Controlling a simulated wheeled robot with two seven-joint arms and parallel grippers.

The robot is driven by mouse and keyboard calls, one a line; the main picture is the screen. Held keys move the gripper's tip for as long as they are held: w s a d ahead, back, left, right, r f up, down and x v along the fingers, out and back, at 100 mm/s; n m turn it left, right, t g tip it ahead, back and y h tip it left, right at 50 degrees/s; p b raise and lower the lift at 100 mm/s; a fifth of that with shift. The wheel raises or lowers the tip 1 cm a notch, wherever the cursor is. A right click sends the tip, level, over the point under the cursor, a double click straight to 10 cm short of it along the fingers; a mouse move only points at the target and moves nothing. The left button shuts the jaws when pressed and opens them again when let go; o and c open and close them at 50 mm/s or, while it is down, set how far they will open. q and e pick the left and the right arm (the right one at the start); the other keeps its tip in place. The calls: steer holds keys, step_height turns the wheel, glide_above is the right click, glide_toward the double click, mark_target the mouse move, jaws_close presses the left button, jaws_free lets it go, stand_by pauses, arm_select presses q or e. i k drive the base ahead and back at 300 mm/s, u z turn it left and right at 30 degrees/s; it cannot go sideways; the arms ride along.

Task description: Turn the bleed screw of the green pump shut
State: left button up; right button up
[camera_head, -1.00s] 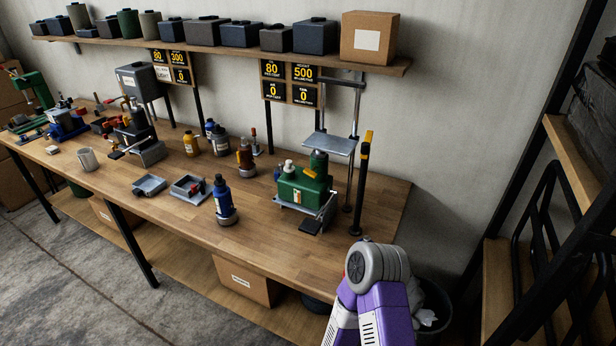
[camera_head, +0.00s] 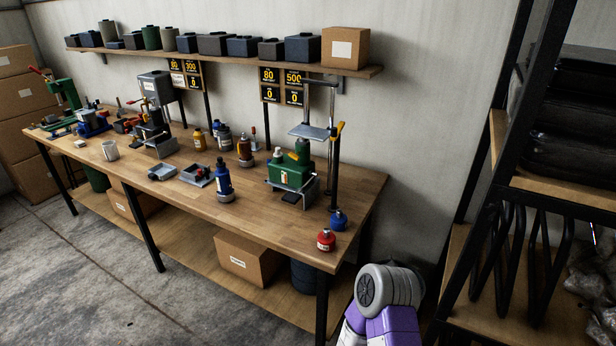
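The green pump (camera_head: 289,171) stands on the right part of the wooden workbench, in a grey metal frame with a plate above it and a black post with a yellow top beside it. A pale cap or knob shows on its top. The bleed screw is too small to make out. My arm, purple and grey, shows at the bottom right, in front of the bench's right end. No gripper fingers are in view.
A red container (camera_head: 326,240) and a blue container (camera_head: 338,219) stand near the bench's right end. A dark shelf rack (camera_head: 500,200) stands at the right.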

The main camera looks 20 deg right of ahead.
mark_target(294, 156)
steer(key=u, duration=0.85)
steer(key=k, duration=0.15)
steer(key=z, duration=1.95)
steer(key=i, duration=0.65)
steer(key=u, duration=0.15)
